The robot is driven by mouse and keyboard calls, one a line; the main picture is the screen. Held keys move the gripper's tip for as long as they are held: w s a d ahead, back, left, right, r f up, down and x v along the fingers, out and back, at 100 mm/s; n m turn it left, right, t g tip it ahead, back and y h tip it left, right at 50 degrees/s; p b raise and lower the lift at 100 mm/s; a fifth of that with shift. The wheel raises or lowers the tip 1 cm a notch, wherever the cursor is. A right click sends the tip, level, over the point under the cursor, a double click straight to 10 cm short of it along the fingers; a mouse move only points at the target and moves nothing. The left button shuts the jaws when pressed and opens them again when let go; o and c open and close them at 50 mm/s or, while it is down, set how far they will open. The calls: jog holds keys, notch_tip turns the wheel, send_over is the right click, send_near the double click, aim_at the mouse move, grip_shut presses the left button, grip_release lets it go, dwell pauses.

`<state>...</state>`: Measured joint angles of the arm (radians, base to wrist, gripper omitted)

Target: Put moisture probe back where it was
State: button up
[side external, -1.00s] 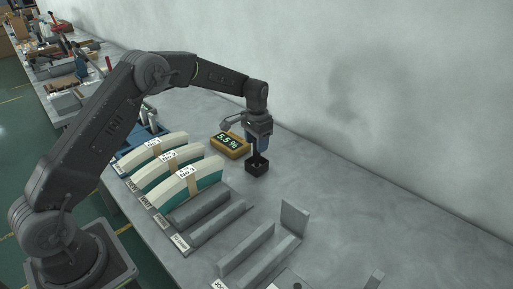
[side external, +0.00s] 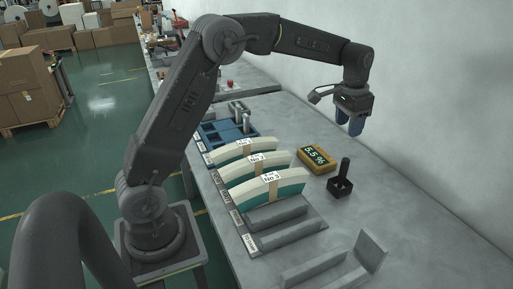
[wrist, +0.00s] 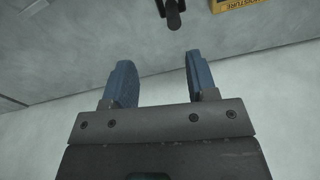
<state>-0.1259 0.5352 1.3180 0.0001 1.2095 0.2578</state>
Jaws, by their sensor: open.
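The moisture probe (side external: 345,168) is a black handle standing upright in a small black square holder (side external: 341,189) on the bench. Its lower end is hidden inside the holder. The probe also shows at the top of the wrist view (wrist: 173,17). The yellow moisture meter (side external: 318,158), reading about 5.5 %, lies just left of the holder. My gripper (side external: 349,124) is above and behind the probe, apart from it. In the wrist view its blue fingers (wrist: 160,65) are open with nothing between them.
Several curved stacks (side external: 262,172) labelled with numbers stand in a grey rack left of the meter. A blue tray (side external: 222,134) lies behind them. Grey angled brackets (side external: 369,251) are at the front. The wall runs close along the right.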

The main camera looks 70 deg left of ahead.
jog(key=s+d+r+t, duration=0.15)
jog(key=s+r, duration=0.25)
jog(key=s, duration=0.5)
jog(key=s+d+r+t, duration=0.1)
jog(key=s+d+r, duration=0.3)
jog(key=s, duration=0.5)
jog(key=s+f+t, duration=0.1)
jog(key=s, duration=0.5)
jog(key=s+d+f+n+t, duration=0.1)
jog(key=s+f, duration=0.1)
jog(key=s, duration=0.5)
jog(key=shift+s+f+n, duration=0.25)
jog(key=shift+n, duration=0.05)
